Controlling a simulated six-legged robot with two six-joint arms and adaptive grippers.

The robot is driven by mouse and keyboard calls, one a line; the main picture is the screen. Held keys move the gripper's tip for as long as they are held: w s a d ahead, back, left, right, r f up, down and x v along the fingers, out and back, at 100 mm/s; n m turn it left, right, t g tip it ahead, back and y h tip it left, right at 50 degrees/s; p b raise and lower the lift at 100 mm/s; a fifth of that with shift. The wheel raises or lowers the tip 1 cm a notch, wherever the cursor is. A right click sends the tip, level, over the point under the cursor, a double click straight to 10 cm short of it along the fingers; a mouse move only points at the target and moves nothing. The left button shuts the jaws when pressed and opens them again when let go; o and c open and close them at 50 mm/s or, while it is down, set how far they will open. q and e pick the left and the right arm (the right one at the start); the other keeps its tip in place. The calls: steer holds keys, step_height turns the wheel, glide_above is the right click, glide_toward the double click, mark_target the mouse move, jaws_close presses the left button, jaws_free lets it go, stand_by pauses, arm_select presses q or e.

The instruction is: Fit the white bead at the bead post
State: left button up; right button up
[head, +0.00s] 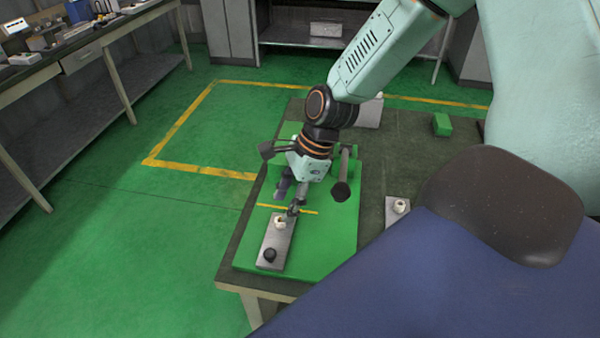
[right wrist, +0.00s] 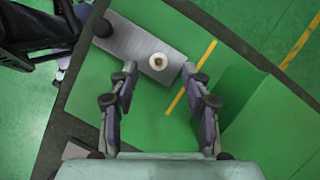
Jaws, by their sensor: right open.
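A small white bead (head: 279,222) sits on a grey metal plate (head: 274,239) on the green board. In the right wrist view the bead (right wrist: 158,61) looks like a pale ring with a darker centre; I cannot tell whether a post stands inside it. A black knob (head: 269,255) is at the near end of the plate. My right gripper (head: 290,208) points down over the far end of the plate. In the right wrist view its open fingers (right wrist: 160,77) lie either side of and just short of the bead, with nothing held. My left gripper is out of view.
Another whitish piece (head: 399,205) sits on a small metal plate right of the green board (head: 338,232). A green block (head: 441,124) lies farther back on the dark table (head: 405,160). A yellow strip (right wrist: 189,80) crosses the board near the plate. A workbench (head: 83,45) stands at left.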

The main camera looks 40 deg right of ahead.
steer(key=v, duration=0.7)
steer(key=shift+s, duration=0.2)
steer(key=shift+a+r, duration=0.1)
stand_by(0.6)
